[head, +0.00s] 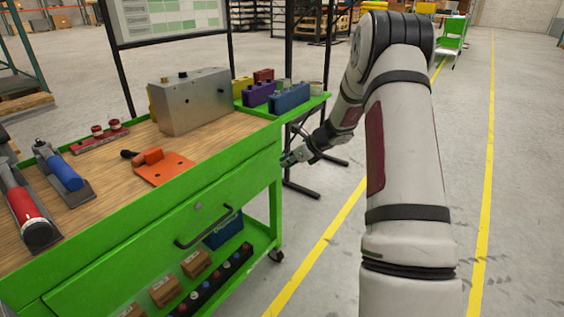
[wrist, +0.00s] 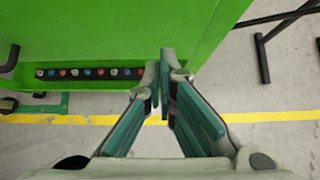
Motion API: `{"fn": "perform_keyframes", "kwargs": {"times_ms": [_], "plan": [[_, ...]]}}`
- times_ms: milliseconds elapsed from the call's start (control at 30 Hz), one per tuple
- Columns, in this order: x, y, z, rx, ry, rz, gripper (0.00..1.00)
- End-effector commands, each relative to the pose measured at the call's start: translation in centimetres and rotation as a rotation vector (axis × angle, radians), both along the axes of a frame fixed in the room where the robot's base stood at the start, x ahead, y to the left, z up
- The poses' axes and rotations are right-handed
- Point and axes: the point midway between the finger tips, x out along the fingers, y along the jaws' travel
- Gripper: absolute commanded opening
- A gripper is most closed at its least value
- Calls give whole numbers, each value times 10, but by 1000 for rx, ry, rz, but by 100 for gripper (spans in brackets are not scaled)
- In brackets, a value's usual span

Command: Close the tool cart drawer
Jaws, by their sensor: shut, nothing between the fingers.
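The green tool cart (head: 100,245) stands at the left in the head view. Its green drawer front (head: 150,243) has a lock and a black bar handle (head: 205,230). I cannot tell how far the drawer stands out. In the wrist view, a green panel (wrist: 120,30) fills the upper left, and the black handle (wrist: 10,60) shows at the left edge. My gripper (head: 287,159) is at the cart's right front corner, right of the handle. It is shut and empty. Its fingertips (wrist: 163,68) overlap the green panel's lower right part in the wrist view; contact cannot be told.
The wooden cart top carries a grey metal box (head: 190,100), an orange plate (head: 164,168) and power tools. Coloured bins (head: 288,97) sit at its right end. The lower shelf holds cardboard boxes (head: 163,291) and a socket row (wrist: 90,72). Floor right of the yellow line is clear.

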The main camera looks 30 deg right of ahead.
Motion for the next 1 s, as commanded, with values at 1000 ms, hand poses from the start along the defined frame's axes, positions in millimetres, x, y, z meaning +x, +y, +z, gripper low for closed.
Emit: {"fn": "perform_keyframes", "kwargs": {"times_ms": [1000], "plan": [[-68,16,102,-79,-21,160,0]]}}
